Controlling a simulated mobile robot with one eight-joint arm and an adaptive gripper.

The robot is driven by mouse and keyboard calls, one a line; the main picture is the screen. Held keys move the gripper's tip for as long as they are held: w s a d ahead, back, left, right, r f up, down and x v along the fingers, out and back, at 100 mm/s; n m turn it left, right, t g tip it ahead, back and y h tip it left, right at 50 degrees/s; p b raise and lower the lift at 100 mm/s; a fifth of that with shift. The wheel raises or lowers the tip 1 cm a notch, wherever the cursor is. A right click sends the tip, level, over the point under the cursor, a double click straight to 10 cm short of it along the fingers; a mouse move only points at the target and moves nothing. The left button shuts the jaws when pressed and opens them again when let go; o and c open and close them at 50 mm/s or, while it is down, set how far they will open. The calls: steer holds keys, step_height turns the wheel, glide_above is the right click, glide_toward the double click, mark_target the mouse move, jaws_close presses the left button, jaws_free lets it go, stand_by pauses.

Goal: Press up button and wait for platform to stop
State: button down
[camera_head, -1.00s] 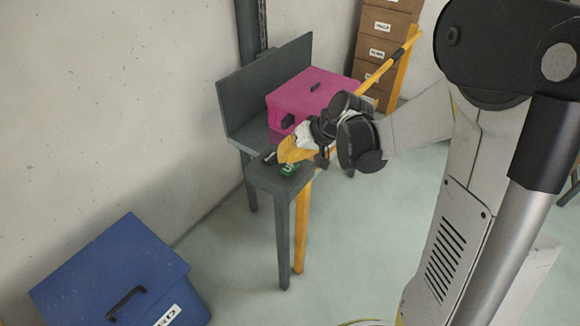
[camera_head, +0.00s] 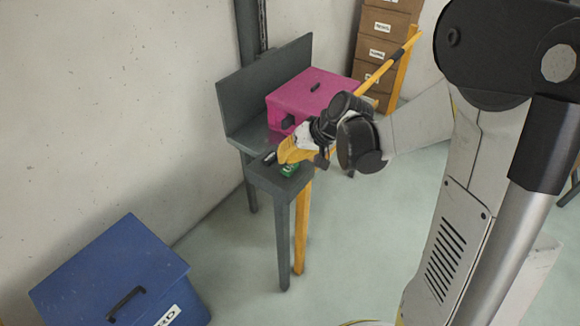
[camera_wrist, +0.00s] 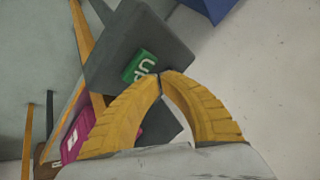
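The green up button (camera_wrist: 139,66), marked "UP" in white, sits on the dark grey platform unit (camera_wrist: 118,40) in the wrist view. In the head view the green button (camera_head: 289,170) is at the near end of the grey platform (camera_head: 262,178). My gripper (camera_wrist: 161,76) has its yellow fingers closed together at the tips, with nothing seen between them. The tips are right beside the button's lower right edge in the wrist view; I cannot tell if they touch it. In the head view my gripper (camera_head: 284,158) is just above and behind the button.
A pink box (camera_head: 312,92) stands on the platform behind my gripper. A blue box (camera_head: 120,262) is on the floor at the lower left. Brown drawers (camera_head: 385,35) stand at the back. A yellow rail (camera_head: 385,70) runs along the platform's right side.

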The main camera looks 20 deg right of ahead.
steer(key=shift+f+b, duration=0.3)
steer(key=shift+f, duration=0.1)
